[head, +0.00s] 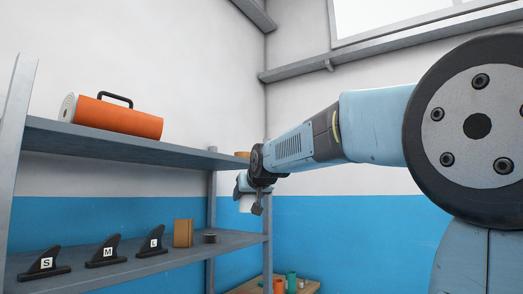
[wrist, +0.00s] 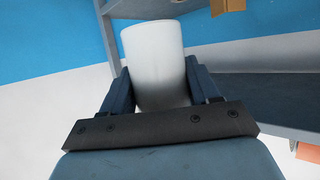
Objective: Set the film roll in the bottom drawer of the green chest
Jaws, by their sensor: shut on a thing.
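The film roll, a plain white cylinder (wrist: 153,50), stands between the two dark fingers of my gripper (wrist: 158,70) in the wrist view. My gripper is shut on it, with one finger against each side. In the head view my gripper (head: 249,188) is beside the right end of the shelf rack, and a small white part of the roll (head: 246,204) shows below it. The lower end of the roll is hidden in the wrist view. The green chest and its bottom drawer are not in view.
A grey shelf rack (head: 130,146) stands at left. Its upper shelf bears an orange cylinder with a black handle (head: 118,117). Black fins marked S, M and L (head: 107,252), a brown block (head: 183,233) and a dark disc (head: 210,238) are below. A wooden table (head: 250,287) bears small items.

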